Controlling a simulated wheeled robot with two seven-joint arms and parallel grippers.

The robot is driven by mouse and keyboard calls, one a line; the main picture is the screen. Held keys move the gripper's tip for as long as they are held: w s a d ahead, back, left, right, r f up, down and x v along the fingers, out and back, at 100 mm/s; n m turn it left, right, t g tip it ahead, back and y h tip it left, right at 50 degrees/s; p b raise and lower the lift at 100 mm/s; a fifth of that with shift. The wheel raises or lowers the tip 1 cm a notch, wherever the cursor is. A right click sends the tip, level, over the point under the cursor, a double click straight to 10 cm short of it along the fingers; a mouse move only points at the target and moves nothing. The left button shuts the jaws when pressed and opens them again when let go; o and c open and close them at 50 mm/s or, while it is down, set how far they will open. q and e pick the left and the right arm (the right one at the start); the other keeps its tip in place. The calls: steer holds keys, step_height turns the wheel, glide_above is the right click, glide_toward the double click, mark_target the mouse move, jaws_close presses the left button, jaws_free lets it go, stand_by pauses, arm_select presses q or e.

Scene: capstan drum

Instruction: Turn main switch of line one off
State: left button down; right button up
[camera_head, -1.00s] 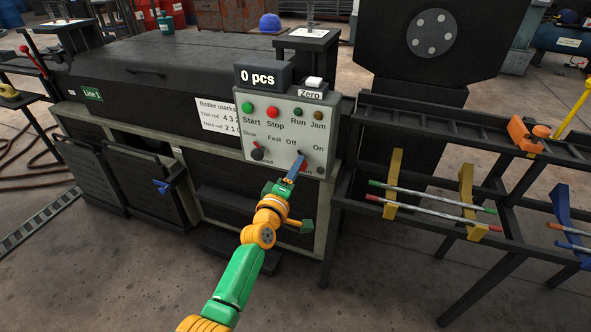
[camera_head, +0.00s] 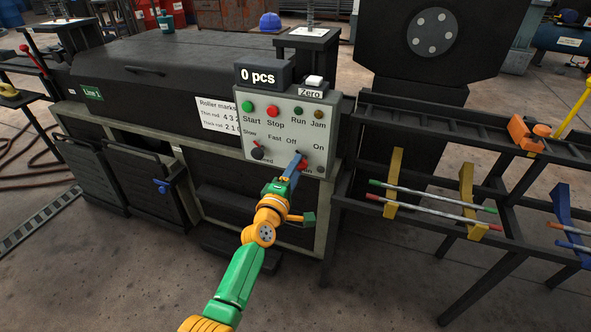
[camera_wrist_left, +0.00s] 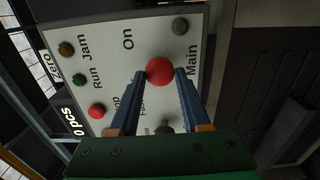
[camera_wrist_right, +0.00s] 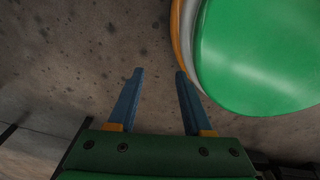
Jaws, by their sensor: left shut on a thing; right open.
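The main switch is a red round knob (camera_wrist_left: 160,71) on the grey control panel (camera_head: 257,177), beside the label Main and between the words Off and On. In the head view my left gripper (camera_head: 299,157) reaches the lower right of the panel and covers most of the knob; a bit of red shows beside the fingers. In the left wrist view the two blue fingers stand on either side of the knob, shut on it. The knob's pointer direction cannot be told. My right gripper (camera_wrist_right: 158,72) is open and empty, over bare floor.
The panel also carries a green Start button (camera_head: 247,106), a red Stop button (camera_head: 272,111), Run and Jam lamps, and a Slow-Fast knob (camera_head: 257,154). A dark rack (camera_head: 430,205) with coloured rods stands to the right. Floor in front is clear.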

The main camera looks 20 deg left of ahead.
steer(key=shift+s, duration=0.1)
arm_select(q)
steer(key=shift+c, duration=1.9)
jaws_free()
arm_select(e)
steer(key=shift+w, duration=0.2)
arm_select(q)
steer(key=s+p, duration=0.2)
steer(key=s, duration=0.5)
arm_select(e)
steer(key=shift+s+a+r, duration=0.8)
steer(key=shift+a+r, duration=0.05)
steer(key=shift+r, duration=0.25)
arm_select(q)
steer(key=shift+a, duration=0.1)
